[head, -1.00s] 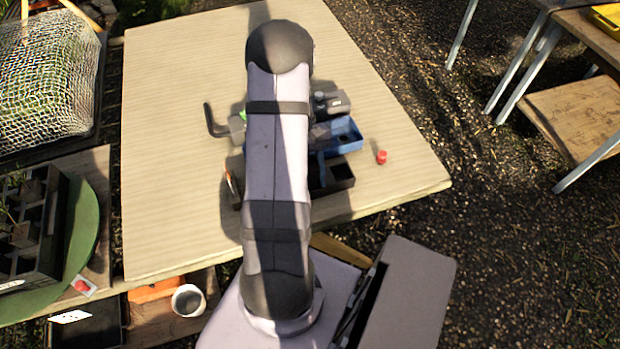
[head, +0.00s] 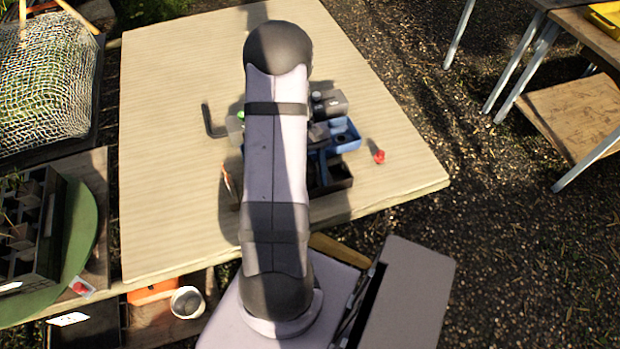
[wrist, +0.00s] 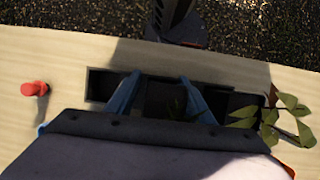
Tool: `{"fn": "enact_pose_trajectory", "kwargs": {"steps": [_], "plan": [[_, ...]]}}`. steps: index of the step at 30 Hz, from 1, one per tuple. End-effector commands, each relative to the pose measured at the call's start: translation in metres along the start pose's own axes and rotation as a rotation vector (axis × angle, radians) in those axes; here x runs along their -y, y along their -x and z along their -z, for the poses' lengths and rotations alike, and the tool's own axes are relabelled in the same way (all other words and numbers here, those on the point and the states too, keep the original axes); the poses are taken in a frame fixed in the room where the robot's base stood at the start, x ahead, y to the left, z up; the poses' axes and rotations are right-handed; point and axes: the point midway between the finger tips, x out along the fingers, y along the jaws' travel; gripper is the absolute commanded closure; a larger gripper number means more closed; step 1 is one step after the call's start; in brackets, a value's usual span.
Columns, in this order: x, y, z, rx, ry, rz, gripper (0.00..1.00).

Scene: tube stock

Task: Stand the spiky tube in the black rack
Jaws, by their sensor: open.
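The black rack (head: 342,174) lies near the table's front edge, partly covered by my arm in the head view. In the wrist view it is a long dark box (wrist: 100,86) with open compartments. My gripper (wrist: 160,79) is open, its two blue fingers spread over the rack's middle. A dark, faintly greenish shape sits low between the fingers, too dim to tell whether it is the spiky tube. I cannot make out the spiky tube for certain in either view. In the head view my arm hides most of the gripper.
A blue rack (head: 346,140) stands behind the black one, with a dark grey block (head: 328,103) beyond. A small red piece (head: 378,157) lies to the right. Green leaves (wrist: 285,112) show at the rack's right end in the wrist view.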

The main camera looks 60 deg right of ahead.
Motion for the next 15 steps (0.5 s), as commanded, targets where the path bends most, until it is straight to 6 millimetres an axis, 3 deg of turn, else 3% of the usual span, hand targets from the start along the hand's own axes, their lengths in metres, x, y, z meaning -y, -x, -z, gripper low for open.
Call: {"fn": "enact_pose_trajectory", "kwargs": {"steps": [1, 6, 15], "plan": [[0.008, -0.016, 0.0, 0.012, 0.002, 0.016, 0.4], [0.009, -0.016, 0.0, 0.012, 0.003, 0.016, 0.4], [0.007, 0.003, 0.001, 0.005, 0.005, 0.011, 0.4]]}}
